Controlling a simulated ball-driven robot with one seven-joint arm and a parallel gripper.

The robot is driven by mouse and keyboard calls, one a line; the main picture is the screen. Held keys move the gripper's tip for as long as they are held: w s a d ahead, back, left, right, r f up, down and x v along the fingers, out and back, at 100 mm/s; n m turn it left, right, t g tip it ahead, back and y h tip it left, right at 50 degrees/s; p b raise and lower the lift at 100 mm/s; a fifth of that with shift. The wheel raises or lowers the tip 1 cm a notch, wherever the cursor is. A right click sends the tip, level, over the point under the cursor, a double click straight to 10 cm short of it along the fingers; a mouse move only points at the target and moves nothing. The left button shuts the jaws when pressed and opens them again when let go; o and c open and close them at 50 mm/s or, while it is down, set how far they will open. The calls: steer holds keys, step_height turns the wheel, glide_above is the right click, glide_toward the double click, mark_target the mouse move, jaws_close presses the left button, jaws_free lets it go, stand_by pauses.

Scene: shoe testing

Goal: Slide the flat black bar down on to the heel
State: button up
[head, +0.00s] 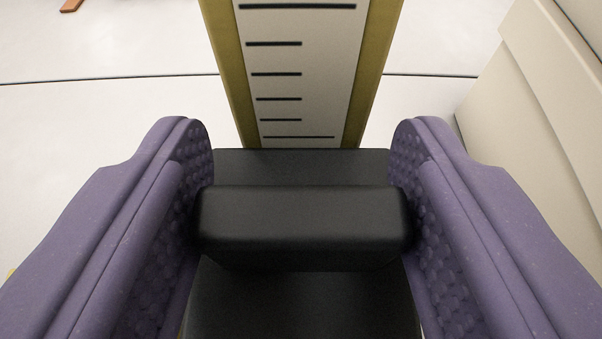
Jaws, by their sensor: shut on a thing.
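The flat black bar (302,222) lies across the middle of the head view. My gripper (303,215) has its two purple, dimpled fingers shut on the bar's left and right ends. Behind and below the bar is a wider flat black surface (305,300); I cannot tell whether it is part of the same piece. A white scale board (312,95) with black marks and gold side rails rises just behind the bar. No shoe or heel shows; anything under the bar is hidden by it and the black surface.
A pale, box-like cream body (545,110) stands at the right, close to my right finger. The light floor (110,115) at the left is open, with a dark line across it. A small brown piece (72,5) shows at the top left.

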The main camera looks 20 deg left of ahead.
mark_target(301, 335)
step_height(301, 335, down, 4)
steer(key=shift+b, duration=0.6)
steer(key=shift+r, duration=0.1)
steer(key=o, duration=1.4)
steer(key=r+p, duration=0.2)
steer(key=r, duration=0.1)
steer(key=r+p, duration=0.1)
steer(key=shift+s+r, duration=0.15)
steer(key=shift+s, duration=0.15)
steer(key=s, duration=0.5)
steer(key=s+p, duration=0.1)
steer(key=s, duration=0.4)
steer(key=s+p, duration=0.1)
steer(key=s, duration=0.4)
steer(key=shift+s+r, duration=0.25)
steer(key=shift+r, duration=0.1)
